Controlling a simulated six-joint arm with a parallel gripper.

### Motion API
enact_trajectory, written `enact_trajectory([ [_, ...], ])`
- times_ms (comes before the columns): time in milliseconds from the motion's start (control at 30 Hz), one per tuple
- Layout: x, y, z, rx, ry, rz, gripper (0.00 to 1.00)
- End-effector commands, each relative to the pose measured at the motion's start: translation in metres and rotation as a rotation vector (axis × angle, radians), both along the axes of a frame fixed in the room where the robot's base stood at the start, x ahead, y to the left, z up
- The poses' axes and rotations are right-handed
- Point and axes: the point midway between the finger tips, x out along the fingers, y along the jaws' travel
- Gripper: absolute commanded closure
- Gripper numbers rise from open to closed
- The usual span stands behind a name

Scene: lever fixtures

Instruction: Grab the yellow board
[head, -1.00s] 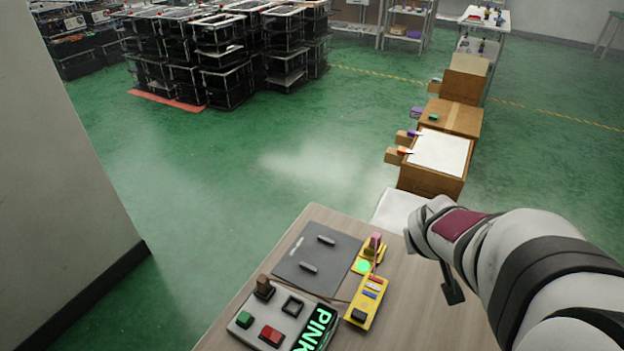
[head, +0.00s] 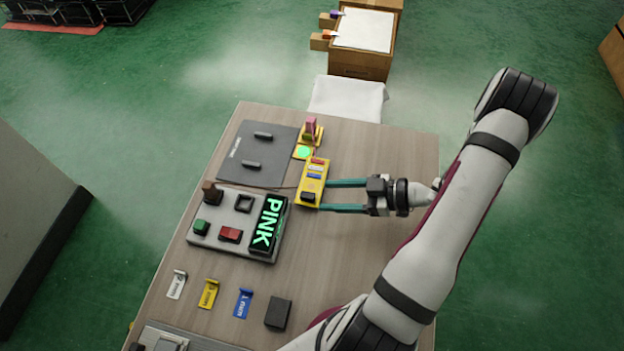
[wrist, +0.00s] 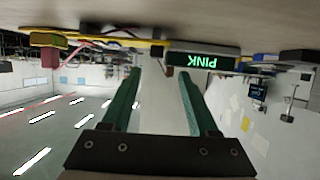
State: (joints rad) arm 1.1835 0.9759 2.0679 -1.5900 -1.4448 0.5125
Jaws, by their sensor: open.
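The yellow board (head: 311,186) lies on the wooden table, with small coloured labels and a black block on it. It shows edge-on in the wrist view as a thin yellow strip (wrist: 110,42) near the top. My gripper (head: 322,195) has its two green fingers spread apart and pointing left, with the tips at the right edge of the board. The wrist view shows the fingers (wrist: 159,72) apart with nothing between them. Whether the tips touch the board, I cannot tell.
A grey panel with the green "PINK" display (head: 269,224) and buttons stands left of the board. A dark grey plate (head: 262,155) with two handles lies behind it. Coloured tags (head: 208,293) and a black block (head: 278,313) are nearer. The table's right side is bare.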

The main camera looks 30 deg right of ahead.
Motion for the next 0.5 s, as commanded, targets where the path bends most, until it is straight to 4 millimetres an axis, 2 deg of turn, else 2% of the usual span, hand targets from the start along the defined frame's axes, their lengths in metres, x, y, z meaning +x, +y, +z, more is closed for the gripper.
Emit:
enact_trajectory([
  [267, 0.033, 0.025, -0.027, -0.001, 0.002, 0.002, 0.40],
  [500, 0.038, 0.030, -0.029, -0.002, 0.001, -0.001, 0.40],
])
